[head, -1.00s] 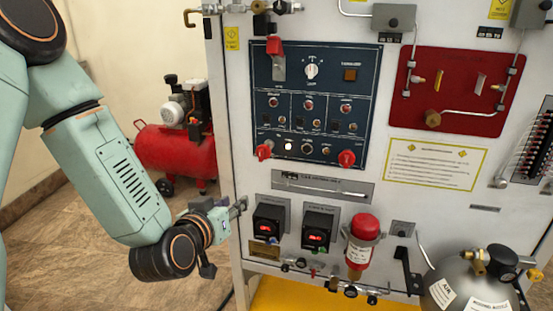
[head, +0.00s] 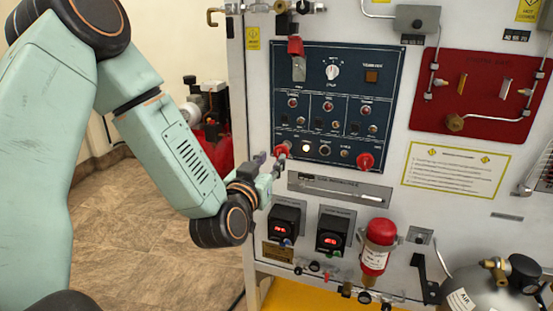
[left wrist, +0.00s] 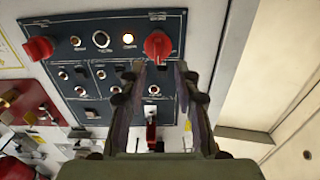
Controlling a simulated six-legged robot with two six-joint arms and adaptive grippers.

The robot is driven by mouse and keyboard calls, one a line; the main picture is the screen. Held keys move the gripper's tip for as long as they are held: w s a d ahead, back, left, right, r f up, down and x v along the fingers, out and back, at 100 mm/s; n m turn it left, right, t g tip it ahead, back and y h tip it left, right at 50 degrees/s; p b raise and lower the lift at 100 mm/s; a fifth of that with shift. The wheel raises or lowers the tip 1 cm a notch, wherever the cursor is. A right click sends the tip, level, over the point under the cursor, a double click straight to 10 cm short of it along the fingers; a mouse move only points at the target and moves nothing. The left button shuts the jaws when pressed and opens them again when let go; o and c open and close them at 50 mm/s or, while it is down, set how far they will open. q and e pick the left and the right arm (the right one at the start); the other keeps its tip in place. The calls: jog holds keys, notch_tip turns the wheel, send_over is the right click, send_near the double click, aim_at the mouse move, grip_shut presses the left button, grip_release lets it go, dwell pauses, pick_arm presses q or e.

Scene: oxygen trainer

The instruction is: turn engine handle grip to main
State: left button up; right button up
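The dark blue control panel (head: 385,75) has a red knob (head: 281,150) at its lower left, another red knob (head: 365,161) at its lower right and a red-tipped lever (head: 295,46) at its upper left. Labels are too small to tell which is the engine handle. My left gripper (head: 268,163) is at the lower-left knob. In the left wrist view the picture is turned over, and the open left gripper (left wrist: 159,72) has this knob (left wrist: 157,45) just beyond and between its fingertips. Contact cannot be told. My right gripper is out of view.
Below the panel are a horizontal metal bar (head: 338,189), two boxes with red displays (head: 281,229) and a red-capped cylinder (head: 378,245). A red plate with pipes (head: 478,90) is at right. Open floor (head: 150,225) lies left of the cabinet.

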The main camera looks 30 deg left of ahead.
aim_at(278, 153)
pick_arm(q)
jog(key=shift+w, duration=1.15)
jog(key=shift+w+a, duration=0.35)
jog(key=shift+w, duration=0.1)
jog(key=shift+w+d, duration=0.1)
